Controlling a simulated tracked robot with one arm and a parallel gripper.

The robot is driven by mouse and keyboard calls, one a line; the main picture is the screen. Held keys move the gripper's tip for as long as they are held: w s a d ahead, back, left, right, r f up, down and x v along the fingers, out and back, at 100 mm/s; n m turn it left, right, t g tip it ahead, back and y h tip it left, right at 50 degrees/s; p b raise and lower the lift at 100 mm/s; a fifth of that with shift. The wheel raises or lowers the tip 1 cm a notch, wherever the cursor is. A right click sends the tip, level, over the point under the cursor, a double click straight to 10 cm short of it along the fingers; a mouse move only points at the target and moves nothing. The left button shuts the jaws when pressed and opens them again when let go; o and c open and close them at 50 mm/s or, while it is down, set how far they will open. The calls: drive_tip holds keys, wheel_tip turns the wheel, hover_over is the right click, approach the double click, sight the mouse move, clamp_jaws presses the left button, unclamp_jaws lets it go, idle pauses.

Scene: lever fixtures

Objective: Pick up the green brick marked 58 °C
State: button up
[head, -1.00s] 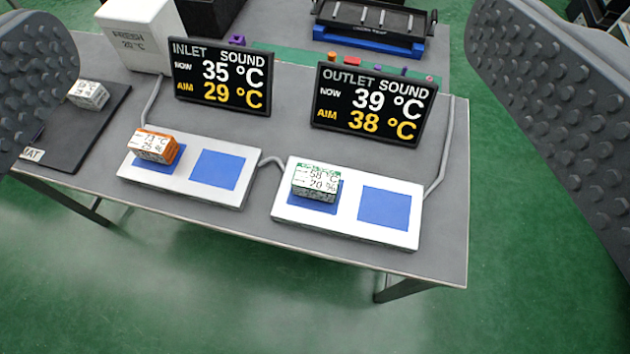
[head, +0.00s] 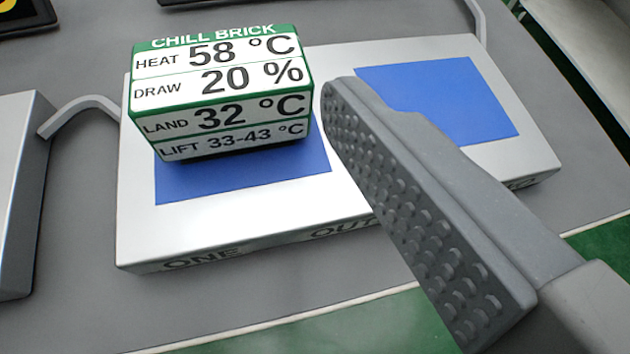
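The green-edged white brick marked 58 °C (head: 220,95) sits upright on the left blue square (head: 245,182) of a white plate. Its label reads chill brick, heat 58 °C, draw 20 %, land 32 °C, lift 33-43 °C. One finger of my gripper (head: 420,205) shows to the right of the brick, its studded inner pad bare and apart from the brick. The other finger is outside the view. The gripper is open, with nothing against the visible pad.
The white plate (head: 195,235) has a second, empty blue square (head: 440,100) behind my finger. Part of another white plate (head: 18,190) stands at the left edge, with a grey cable (head: 85,108) between them. Dark screen edges show at top left.

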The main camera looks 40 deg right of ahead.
sight(226, 109)
drive_tip(key=shift+h, duration=0.5)
drive_tip(key=w+d+f, duration=0.1)
drive_tip(key=w+f, duration=0.1)
drive_tip(key=w+d+f+b, duration=0.1)
drive_tip(key=w+f, duration=0.1)
drive_tip(key=w+d+f+b, duration=0.1)
drive_tip(key=w+d+f, duration=0.1)
drive_tip(key=shift+w+f, duration=0.1)
drive_tip(key=shift+b+x, duration=0.5)
drive_tip(key=shift+x, duration=0.35)
drive_tip(key=b+x, duration=0.1)
drive_tip(key=x, duration=0.3)
drive_tip(key=shift+d+f, duration=0.1)
drive_tip(key=c, duration=1.1)
drive_tip(key=shift+o, duration=0.2)
drive_tip(key=shift+r, duration=0.2)
